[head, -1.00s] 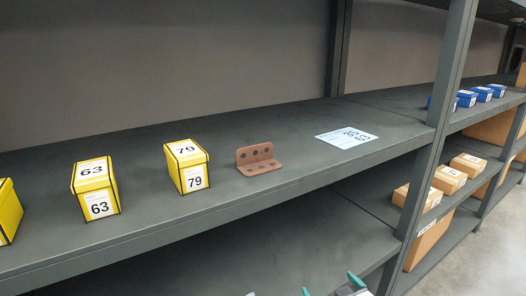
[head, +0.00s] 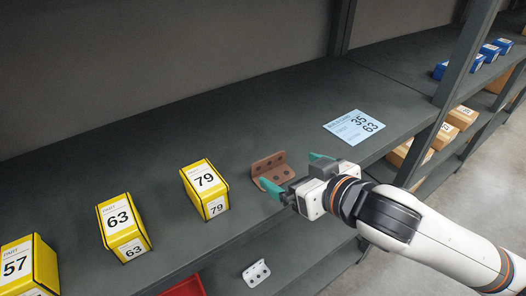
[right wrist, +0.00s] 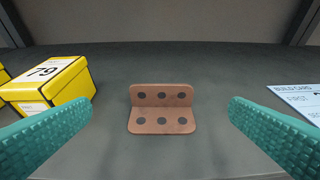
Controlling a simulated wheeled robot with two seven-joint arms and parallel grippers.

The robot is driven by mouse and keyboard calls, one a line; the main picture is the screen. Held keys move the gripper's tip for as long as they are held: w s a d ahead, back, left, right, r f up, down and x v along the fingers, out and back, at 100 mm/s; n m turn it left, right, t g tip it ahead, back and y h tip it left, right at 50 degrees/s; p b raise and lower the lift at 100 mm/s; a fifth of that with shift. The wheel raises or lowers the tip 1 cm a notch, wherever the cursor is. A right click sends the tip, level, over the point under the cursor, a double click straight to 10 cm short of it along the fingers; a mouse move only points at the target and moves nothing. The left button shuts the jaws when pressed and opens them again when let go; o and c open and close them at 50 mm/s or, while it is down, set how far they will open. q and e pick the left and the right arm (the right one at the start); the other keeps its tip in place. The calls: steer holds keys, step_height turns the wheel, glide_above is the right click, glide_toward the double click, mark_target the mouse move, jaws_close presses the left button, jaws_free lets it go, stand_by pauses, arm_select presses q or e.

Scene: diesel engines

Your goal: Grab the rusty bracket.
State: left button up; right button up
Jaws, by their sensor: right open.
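The rusty bracket (head: 268,168) is a reddish-brown L-shaped piece with several dark holes, sitting on the grey shelf near its front edge. In the right wrist view the bracket (right wrist: 162,110) lies ahead, centred between two teal fingers. My right gripper (head: 291,172) is open, reaching in from the right just in front of the bracket; its fingers (right wrist: 160,135) stand wide apart on either side, with gaps to the bracket. In the head view the gripper hides a little of the bracket's right side. My left gripper is not in view.
A yellow box marked 79 (head: 205,188) stands left of the bracket, with boxes 63 (head: 122,226) and 57 (head: 28,266) further left. A blue build card (head: 354,127) lies to the right. A grey perforated bracket (head: 256,273) and a red bin (head: 186,287) are lower down.

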mark_target(270, 160)
steer(key=shift+w+a+f, duration=0.2)
steer(key=shift+w, duration=0.15)
steer(key=p+x, duration=0.3)
steer(key=x, duration=0.5)
steer(key=shift+w+a+f, duration=0.25)
steer(key=shift+w+f, duration=0.1)
steer(key=shift+w, duration=0.1)
steer(key=shift+s+d, duration=0.1)
steer(key=shift+d, duration=0.05)
steer(key=c, duration=0.7)
steer(key=shift+r, duration=0.1)
steer(key=c, duration=0.4)
